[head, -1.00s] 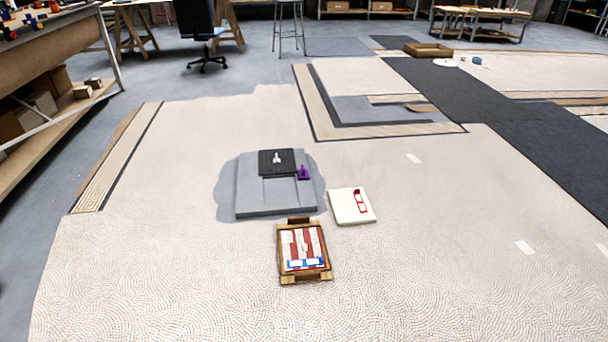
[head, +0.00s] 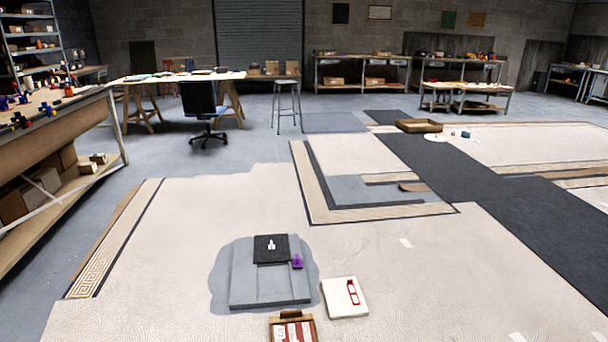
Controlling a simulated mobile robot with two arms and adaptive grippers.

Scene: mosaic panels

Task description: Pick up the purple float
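The purple float (head: 297,262) is a small purple piece. It lies on the grey slab (head: 270,290) on the floor, at the right edge of a black square mat (head: 270,249). A small white item (head: 271,244) rests on that mat. Neither of my grippers shows in the head view, and nothing is seen touching the float.
A white board (head: 345,297) with a red item lies right of the slab. A wooden tray (head: 292,328) is cut off at the bottom edge. A workbench (head: 60,130) stands at left, a chair (head: 205,112) and stool (head: 287,102) behind.

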